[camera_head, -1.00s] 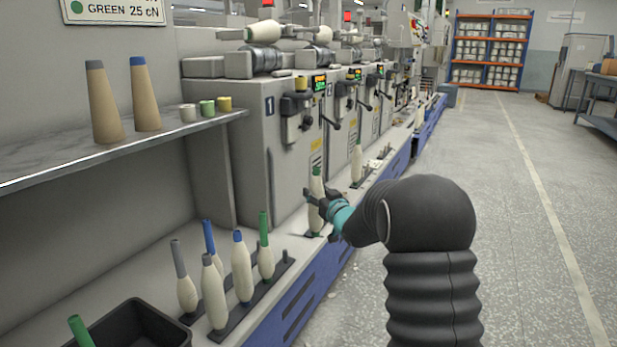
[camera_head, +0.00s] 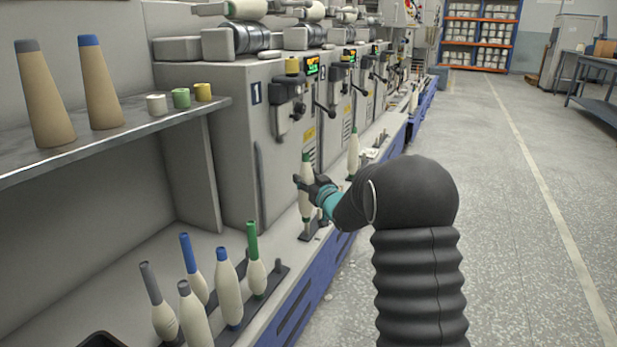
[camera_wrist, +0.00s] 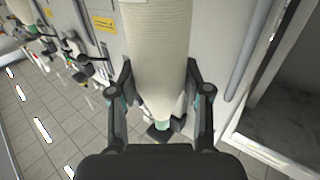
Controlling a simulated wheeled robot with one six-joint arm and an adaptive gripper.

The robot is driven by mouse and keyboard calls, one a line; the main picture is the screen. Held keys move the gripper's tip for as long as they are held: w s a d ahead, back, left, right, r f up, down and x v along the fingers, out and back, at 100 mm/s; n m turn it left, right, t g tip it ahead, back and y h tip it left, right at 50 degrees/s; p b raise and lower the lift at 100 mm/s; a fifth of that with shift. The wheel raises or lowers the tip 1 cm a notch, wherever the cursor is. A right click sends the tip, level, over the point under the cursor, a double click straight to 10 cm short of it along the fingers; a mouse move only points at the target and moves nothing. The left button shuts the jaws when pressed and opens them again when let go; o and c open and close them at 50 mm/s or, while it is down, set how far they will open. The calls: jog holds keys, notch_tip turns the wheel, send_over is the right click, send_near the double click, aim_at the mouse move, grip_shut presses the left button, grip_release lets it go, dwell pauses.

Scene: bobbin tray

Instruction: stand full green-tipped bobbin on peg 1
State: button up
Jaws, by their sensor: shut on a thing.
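My gripper (camera_head: 311,187) is shut on a full cream bobbin (camera_head: 306,205) with a green tip, in front of the machine marked 1. The bobbin looks upright. In the wrist view the bobbin (camera_wrist: 160,50) fills the space between both fingers (camera_wrist: 160,100), with a green end (camera_wrist: 162,124) at its lower part. A dark base plate (camera_head: 316,228) lies beneath the bobbin on the machine's ledge. The peg itself is hidden, and I cannot tell whether the bobbin's lower end is on it.
Several bobbins with blue, grey and green tips stand on a dark rack (camera_head: 270,285) at front left. Another green-tipped bobbin (camera_head: 353,157) stands farther along the ledge. The machine marked 1 (camera_head: 235,150) rises close behind my gripper. The floor (camera_head: 500,250) at right is clear.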

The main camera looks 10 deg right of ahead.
jog(key=shift+f+b, duration=0.9)
jog(key=shift+f, duration=1.15)
jog(key=shift+b, duration=0.45)
jog(key=shift+f, duration=0.55)
jog(key=o, duration=0.9)
jog(key=shift+o, duration=0.2)
jog(key=shift+s+d, duration=0.1)
jog(key=shift+s, duration=0.05)
jog(key=v, duration=1.1)
jog(key=shift+b, duration=0.45)
